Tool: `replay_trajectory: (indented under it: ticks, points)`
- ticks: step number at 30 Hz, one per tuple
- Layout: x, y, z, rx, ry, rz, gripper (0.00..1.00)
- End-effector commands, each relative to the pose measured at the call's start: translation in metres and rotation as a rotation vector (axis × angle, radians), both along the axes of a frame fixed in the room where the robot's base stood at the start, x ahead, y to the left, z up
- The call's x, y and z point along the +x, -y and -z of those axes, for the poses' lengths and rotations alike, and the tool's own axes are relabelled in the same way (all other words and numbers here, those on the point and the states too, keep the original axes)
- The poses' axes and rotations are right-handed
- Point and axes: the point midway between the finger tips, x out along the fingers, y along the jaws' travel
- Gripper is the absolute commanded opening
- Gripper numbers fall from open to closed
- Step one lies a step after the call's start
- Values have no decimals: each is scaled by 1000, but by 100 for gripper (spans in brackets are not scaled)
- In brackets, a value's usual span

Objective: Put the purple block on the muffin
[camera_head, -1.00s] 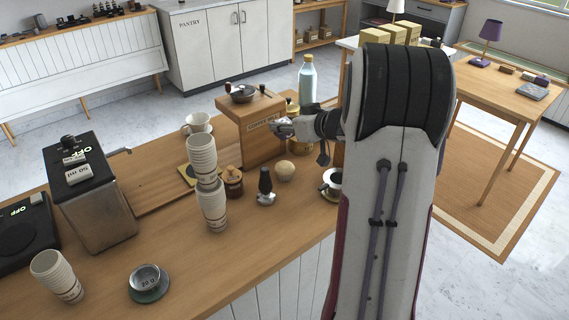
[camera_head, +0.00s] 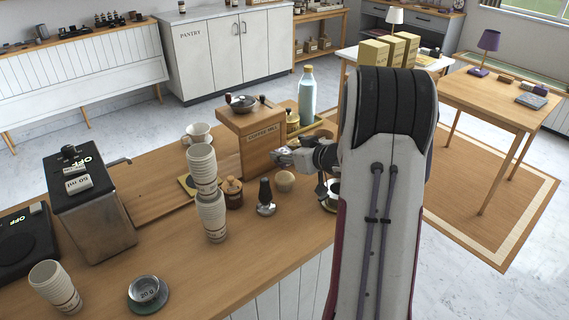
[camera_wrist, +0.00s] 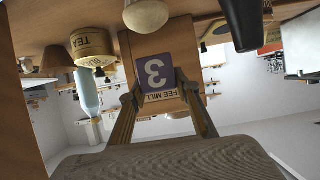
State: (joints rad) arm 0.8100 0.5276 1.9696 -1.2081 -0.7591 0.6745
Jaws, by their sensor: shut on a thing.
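The muffin is pale and round and stands on the wooden counter (camera_head: 255,240). It also shows at the top edge of the wrist view (camera_wrist: 146,15). The block appears apart from the muffin.
The wooden coffee mill (camera_head: 262,145) stands close behind my gripper.

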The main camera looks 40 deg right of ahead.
Motion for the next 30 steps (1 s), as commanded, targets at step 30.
replay_trajectory:
  ticks: [30]
  points:
    - [0,0,40,0,0,1,10]
